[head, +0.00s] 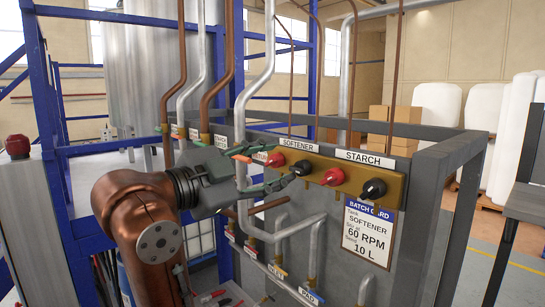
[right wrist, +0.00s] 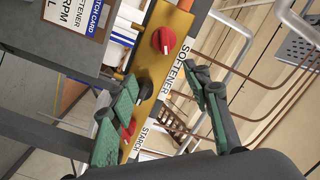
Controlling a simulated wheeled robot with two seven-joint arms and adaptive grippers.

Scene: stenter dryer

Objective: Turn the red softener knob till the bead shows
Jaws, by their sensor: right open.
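The red softener knob (head: 275,160) is at the left end of the brass panel (head: 318,168), under the SOFTENER label (head: 298,144). In the right wrist view it shows as a round red knob (right wrist: 163,40) with a pale mark. The black softener knob (head: 301,167) is beside it, also in the wrist view (right wrist: 144,85). My right gripper (head: 273,166) is open and empty in front of the softener pair. In the wrist view its green fingers (right wrist: 166,82) stand apart, one close to the black knob; I cannot tell whether they touch. No bead can be made out. My left gripper is out of view.
A red starch knob (head: 333,177) and a black starch knob (head: 374,188) sit right on the same panel. A batch card (head: 369,234) below reads SOFTENER, 60 RPM, 10 L. Grey pipes (head: 265,231) run below the panel, and a dark frame post (head: 462,225) stands right.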

